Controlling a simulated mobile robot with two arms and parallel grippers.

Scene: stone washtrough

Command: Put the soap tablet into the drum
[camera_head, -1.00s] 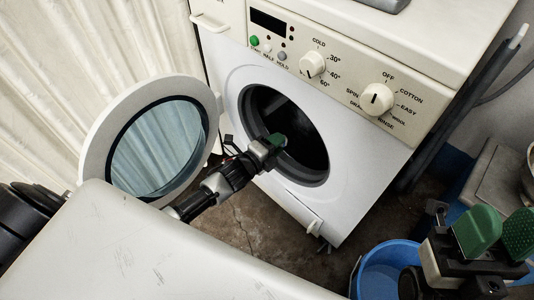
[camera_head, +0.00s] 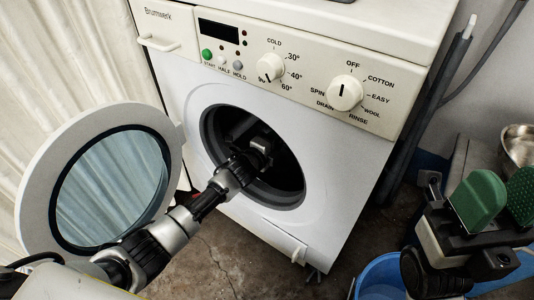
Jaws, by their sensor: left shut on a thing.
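The drum (camera_head: 286,178) shows as the dark round opening in the white washing machine's front. My left arm reaches from the lower left through this opening. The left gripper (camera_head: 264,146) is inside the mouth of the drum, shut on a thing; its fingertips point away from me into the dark. The soap tablet itself does not show; the gripper and the shadow hide it. My right gripper (camera_head: 504,200), with green finger pads, is at the right edge, with a gap between its pads and nothing seen in it.
The round glass door (camera_head: 40,175) stands swung open to the left, close to my left arm. The control panel (camera_head: 310,75) is above the opening. A blue bucket (camera_head: 382,275) stands on the floor at the lower right. A metal bowl (camera_head: 518,150) is at the right edge.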

